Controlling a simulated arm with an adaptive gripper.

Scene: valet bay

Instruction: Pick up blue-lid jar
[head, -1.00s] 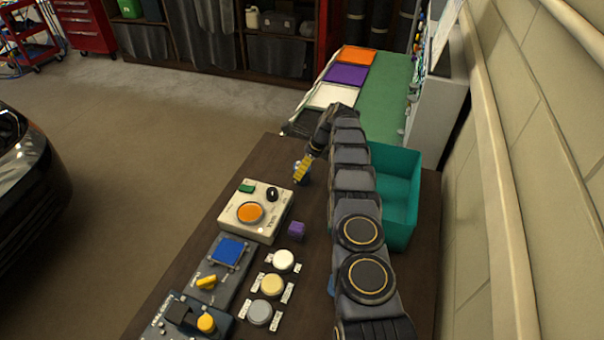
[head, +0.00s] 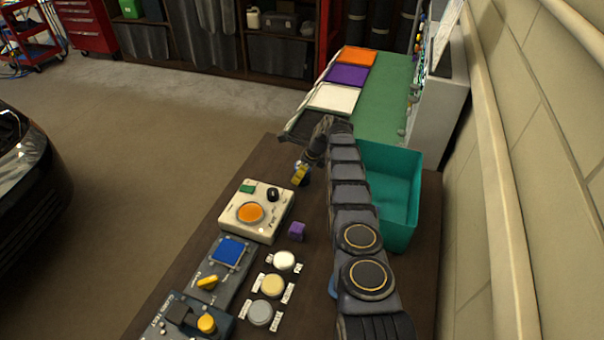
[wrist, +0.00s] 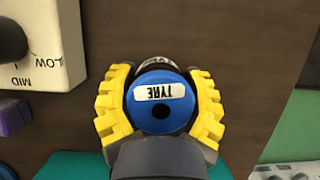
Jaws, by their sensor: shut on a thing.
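The blue-lid jar (wrist: 178,118) is seen from above in the wrist view, with a white label reading TYRE upside down and a dark hole in its lid. My gripper (wrist: 160,105) is shut on it, one yellow ridged finger against each side. In the head view my gripper (head: 300,174) is low over the far part of the dark table, just beyond the cream box. There the jar is mostly hidden by the finger. I cannot tell whether its base touches the table.
A cream box with an orange button (head: 250,212) stands close by on the left. A purple cube (head: 297,230) and several round buttons are nearer. A teal bin (head: 402,235) stands right of my arm. A green bench with coloured trays (head: 348,75) lies beyond.

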